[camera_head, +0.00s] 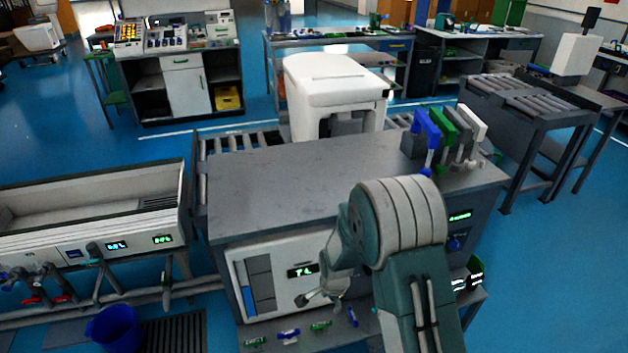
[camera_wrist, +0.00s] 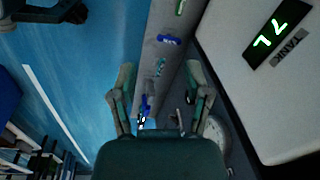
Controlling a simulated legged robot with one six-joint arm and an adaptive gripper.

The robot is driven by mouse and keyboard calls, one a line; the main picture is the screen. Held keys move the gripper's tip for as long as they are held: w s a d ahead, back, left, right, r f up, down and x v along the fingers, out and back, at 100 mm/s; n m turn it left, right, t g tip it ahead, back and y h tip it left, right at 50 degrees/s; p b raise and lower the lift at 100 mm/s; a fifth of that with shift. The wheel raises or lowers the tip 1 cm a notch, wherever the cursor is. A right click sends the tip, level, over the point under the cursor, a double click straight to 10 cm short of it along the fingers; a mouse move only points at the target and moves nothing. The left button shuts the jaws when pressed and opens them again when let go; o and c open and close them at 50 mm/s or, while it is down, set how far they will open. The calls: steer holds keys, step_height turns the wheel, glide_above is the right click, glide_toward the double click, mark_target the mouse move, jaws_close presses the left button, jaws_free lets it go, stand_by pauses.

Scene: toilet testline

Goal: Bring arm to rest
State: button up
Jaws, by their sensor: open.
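My arm is bent in front of the grey test bench (camera_head: 265,185) in the head view. My gripper (camera_head: 318,303) hangs before the bench's white front panel (camera_head: 272,296), near the green-lit display. In the wrist view my gripper (camera_wrist: 160,68) has its two fingers spread wide apart, with nothing held between them. Behind and between the fingers show the narrow ledge and small blue and green valve handles. I cannot tell how far the fingers are from the panel.
Blue (camera_head: 289,335) and green (camera_head: 320,325) valve handles line the bench's lower front. A white toilet-shaped unit (camera_head: 335,80) stands behind the bench. A trough (camera_head: 90,215) and blue bucket (camera_head: 115,328) are left. Blue floor is open at right.

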steer(key=s+d+r+n+t, duration=0.1)
steer(key=s+d+r+n, duration=0.2)
steer(key=r, duration=0.9)
steer(key=s+d+r+n+t, duration=0.1)
steer(key=s+d+r+n, duration=0.2)
steer(key=r, duration=0.9)
steer(key=s+d+r+n+t, duration=0.1)
steer(key=s+d+r+n, duration=0.1)
steer(key=s+r, duration=0.3)
steer(key=s+d+r+n+t, duration=0.1)
steer(key=s+r, duration=0.5)
steer(key=s, duration=0.7)
steer(key=shift+s+d+n, duration=0.2)
steer(key=shift+d+n, duration=0.7)
steer(key=shift+n, duration=0.3)
steer(key=shift+w, duration=0.1)
